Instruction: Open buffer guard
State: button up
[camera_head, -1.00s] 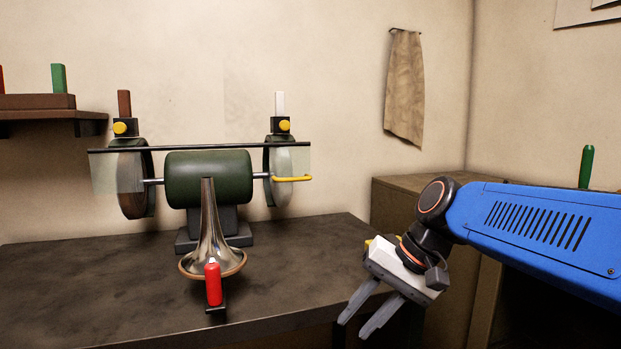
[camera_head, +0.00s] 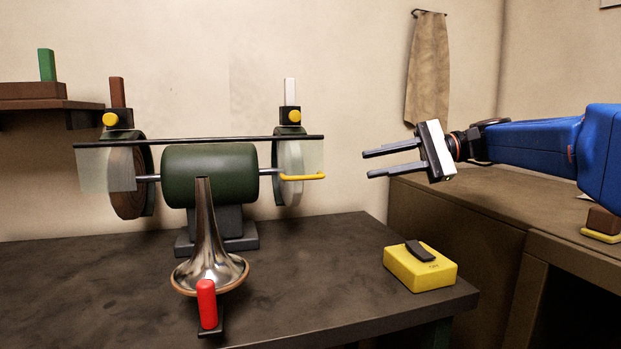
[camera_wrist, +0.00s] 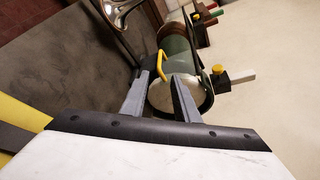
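The green buffer (camera_head: 210,174) stands on the dark workbench with a wheel at each end. Its clear guard (camera_head: 105,170) hangs from a black bar (camera_head: 200,142) in front of the wheels. A yellow handle (camera_head: 303,177) sticks out at the guard's right end, in front of the right wheel (camera_head: 289,168). My gripper (camera_head: 364,164) is open and empty, in the air to the right of the handle and pointing left at it.
A yellow box with a dark switch (camera_head: 420,270) sits at the bench's right end. A cloth (camera_head: 427,70) hangs on the wall. The air between gripper and handle looks clear.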

aim_at(313, 176)
jog(key=x, duration=1.6)
jog(key=shift+a+f, duration=0.2)
jog(key=shift+a, duration=0.15)
grip_shut()
